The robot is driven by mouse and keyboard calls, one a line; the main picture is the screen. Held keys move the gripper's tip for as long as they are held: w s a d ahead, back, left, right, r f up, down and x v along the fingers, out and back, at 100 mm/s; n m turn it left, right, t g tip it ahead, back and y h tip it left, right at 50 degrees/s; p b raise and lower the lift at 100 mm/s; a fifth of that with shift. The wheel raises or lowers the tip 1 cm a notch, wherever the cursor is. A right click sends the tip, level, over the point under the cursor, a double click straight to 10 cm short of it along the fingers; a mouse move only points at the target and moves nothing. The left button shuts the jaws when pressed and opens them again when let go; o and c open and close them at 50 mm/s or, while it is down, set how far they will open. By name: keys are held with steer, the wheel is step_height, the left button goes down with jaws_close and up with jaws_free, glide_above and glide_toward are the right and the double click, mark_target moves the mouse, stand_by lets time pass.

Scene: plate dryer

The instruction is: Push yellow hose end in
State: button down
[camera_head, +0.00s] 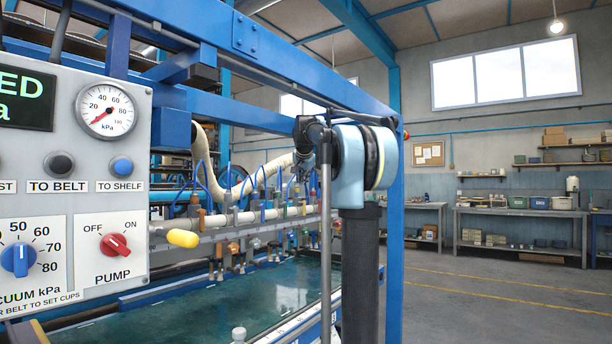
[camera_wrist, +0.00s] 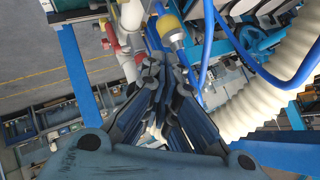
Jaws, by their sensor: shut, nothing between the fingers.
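In the wrist view, a yellow fitting (camera_wrist: 169,27) with a bare metal end sits just beyond my gripper, at the top centre. I take it to be the yellow hose end, and I cannot tell how far in it is. My gripper (camera_wrist: 154,62) is shut and empty, its dark fingers close together and pointing towards the fitting. Whether they touch it is unclear. In the head view, a yellow rounded end (camera_head: 183,238) sticks out below the pipe row, right of the control panel. I cannot tell if it is the same part. My gripper is largely hidden there behind my arm.
A cream ribbed hose (camera_wrist: 262,98) and a blue tube (camera_wrist: 206,45) run close on the right in the wrist view. The control panel (camera_head: 75,190) stands at left in the head view. A blue frame post (camera_head: 394,230) stands beside my arm. Open floor lies right.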

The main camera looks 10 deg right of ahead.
mark_target(297, 188)
steer(key=shift+w+a+f, duration=0.1)
steer(key=shift+a+f, duration=0.15)
steer(key=shift+f, duration=0.1)
steer(key=shift+f, duration=1.4)
steer(key=shift+r, duration=0.1)
